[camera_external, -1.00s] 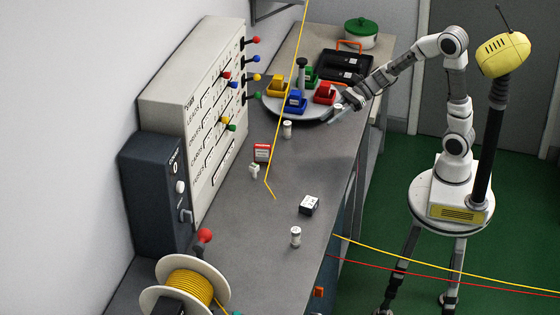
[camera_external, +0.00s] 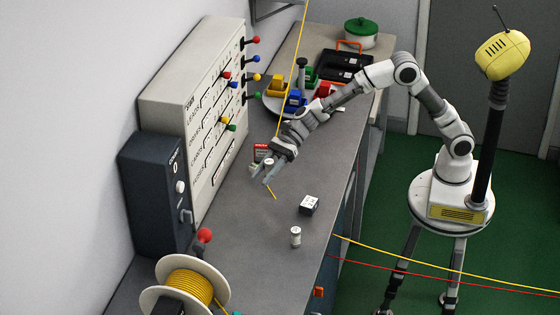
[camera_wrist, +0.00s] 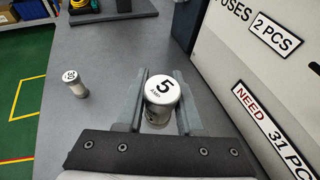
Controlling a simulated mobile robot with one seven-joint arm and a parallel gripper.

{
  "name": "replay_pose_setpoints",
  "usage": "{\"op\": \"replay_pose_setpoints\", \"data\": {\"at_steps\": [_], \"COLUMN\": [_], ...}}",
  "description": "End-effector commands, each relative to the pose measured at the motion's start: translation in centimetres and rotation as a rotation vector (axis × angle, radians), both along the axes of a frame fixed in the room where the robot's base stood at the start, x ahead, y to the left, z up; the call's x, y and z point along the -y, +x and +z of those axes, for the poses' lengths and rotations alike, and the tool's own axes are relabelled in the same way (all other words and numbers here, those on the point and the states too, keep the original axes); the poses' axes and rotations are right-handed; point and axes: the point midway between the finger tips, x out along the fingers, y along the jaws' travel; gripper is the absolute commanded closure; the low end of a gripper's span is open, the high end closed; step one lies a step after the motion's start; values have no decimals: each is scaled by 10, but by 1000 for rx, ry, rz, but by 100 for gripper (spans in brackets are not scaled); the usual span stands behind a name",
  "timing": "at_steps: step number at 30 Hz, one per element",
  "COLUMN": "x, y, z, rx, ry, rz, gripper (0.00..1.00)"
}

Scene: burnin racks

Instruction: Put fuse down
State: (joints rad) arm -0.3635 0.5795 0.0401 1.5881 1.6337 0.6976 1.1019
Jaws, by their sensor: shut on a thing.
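In the external view my gripper (camera_external: 271,173) is low over the bench, and the fuse (camera_external: 268,162) shows small between the fingers. My gripper is shut on it. I cannot tell whether its bottom touches the bench. Another upright fuse (camera_wrist: 75,84) stands on the bench at the left of the wrist view. A white-topped fuse (camera_external: 296,237) stands nearer the front in the external view.
The bench (camera_external: 245,240) has free grey surface near the front. The panel (camera_external: 205,110) with coloured levers rises at the left. A yellow cable reel (camera_external: 186,288) is in front.

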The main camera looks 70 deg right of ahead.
Motion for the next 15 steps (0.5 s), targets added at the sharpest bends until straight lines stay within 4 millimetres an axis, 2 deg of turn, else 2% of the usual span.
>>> {"op": "replay_pose_setpoints", "data": {"at_steps": [9,15], "x": [-70,-101], "y": [-15,-19], "z": [-45,-63], "rx": [-3,0], "ry": [0,0], "rz": [6,2], "gripper": [100,100]}}
